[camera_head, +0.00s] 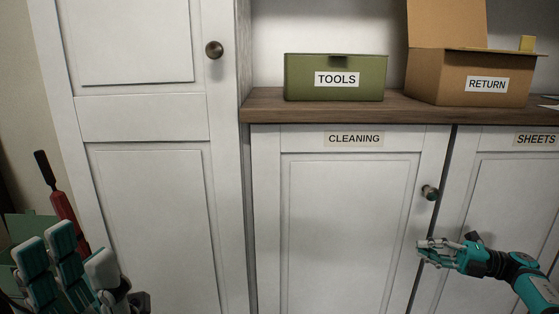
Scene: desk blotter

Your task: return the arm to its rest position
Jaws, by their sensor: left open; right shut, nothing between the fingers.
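My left gripper (62,250) is in the lower left corner, teal and white, with its fingers open. A red and dark tool (62,203) stands tilted just behind its fingers; the picture does not show whether they touch. My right gripper (428,251) is at the lower right, its arm coming in from the right edge. Its fingers are shut with nothing between them. It is in front of the cabinet doors, a little below the round knob (429,193) of the CLEANING door (345,225).
A green box (300,78) labelled TOOLS and an open cardboard box (450,88) labelled RETURN stand on the wooden counter (320,108). A tall white cabinet door (150,190) is at left. A green container (22,228) is partly hidden behind my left gripper. The SHEETS door (510,195) is at right.

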